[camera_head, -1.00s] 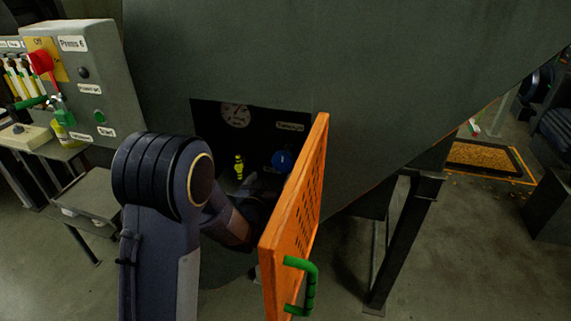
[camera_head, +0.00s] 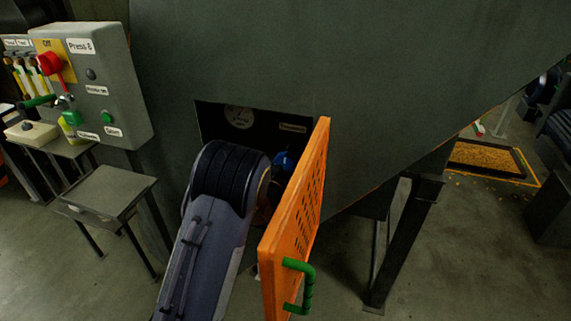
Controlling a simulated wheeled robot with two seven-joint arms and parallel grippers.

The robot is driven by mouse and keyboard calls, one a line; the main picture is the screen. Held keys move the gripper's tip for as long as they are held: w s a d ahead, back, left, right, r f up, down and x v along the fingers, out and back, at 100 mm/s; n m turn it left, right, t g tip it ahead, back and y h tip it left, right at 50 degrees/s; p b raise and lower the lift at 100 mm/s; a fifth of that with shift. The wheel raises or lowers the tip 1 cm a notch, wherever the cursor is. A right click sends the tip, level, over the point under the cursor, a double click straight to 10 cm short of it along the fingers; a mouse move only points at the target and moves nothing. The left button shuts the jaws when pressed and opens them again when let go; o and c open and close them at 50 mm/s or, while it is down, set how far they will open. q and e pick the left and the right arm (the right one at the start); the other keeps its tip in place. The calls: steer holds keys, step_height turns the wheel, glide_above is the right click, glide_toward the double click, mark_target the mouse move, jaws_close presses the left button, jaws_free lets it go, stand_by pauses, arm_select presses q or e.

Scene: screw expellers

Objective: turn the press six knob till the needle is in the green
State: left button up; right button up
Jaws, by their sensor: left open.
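The blue knob (camera_head: 283,160) shows in the head view inside the dark recess of the press, under a small label. My left arm reaches into the recess from below. Only a small part of my left gripper (camera_head: 271,196) shows, just below the knob and beside the door. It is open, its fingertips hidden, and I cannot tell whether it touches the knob. My right gripper is out of view.
The orange door (camera_head: 298,220) with a green handle (camera_head: 302,284) stands open just right of my arm. The Press 6 control box (camera_head: 100,85) is at the left, above a small grey table (camera_head: 108,190). Dark support legs (camera_head: 405,235) stand at the right.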

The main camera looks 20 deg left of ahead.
arm_select(q)
steer(key=shift+c, duration=0.3)
steer(key=c, duration=0.9)
steer(key=shift+f+m+b, duration=0.2)
steer(key=shift+m+b, duration=0.2)
steer(key=shift+b, duration=0.3)
steer(key=m+b, duration=0.4)
steer(key=b, duration=0.2)
steer(key=shift+a, duration=0.15)
steer(key=shift+r+m+b, duration=0.2)
steer(key=shift+m+b, duration=1.6)
steer(key=shift+m, duration=0.3)
steer(key=shift+a, duration=0.1)
steer(key=o, duration=1)
steer(key=shift+c, duration=0.2)
